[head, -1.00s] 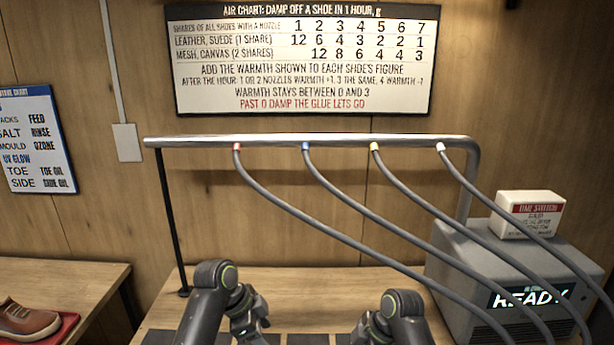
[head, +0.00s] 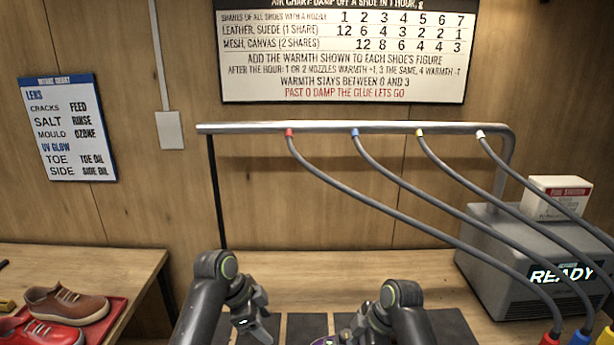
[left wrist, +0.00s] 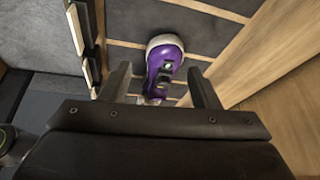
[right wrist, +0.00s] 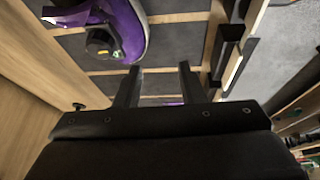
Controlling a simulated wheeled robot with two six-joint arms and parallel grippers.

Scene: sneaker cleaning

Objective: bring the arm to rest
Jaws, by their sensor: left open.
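My left gripper (head: 258,328) hangs over the bench in the head view. In the left wrist view its fingers (left wrist: 160,85) are apart with nothing held between them. My right gripper (head: 352,334) is low in the head view, partly hidden by its arm. In the right wrist view its fingers (right wrist: 159,82) are apart and empty. A purple shoe with a pale sole (left wrist: 163,57) lies on the dark mats beyond the left fingers. Purple shoe parts also show in the right wrist view (right wrist: 128,28), at upper left.
A grey machine reading READY (head: 510,262) stands at right, with several hoses from a metal rail (head: 380,127) sloping in front. At left, a brown shoe (head: 65,304) and a red shoe (head: 40,333) sit on a red tray (head: 112,312). The bench behind my grippers (head: 350,264) is clear.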

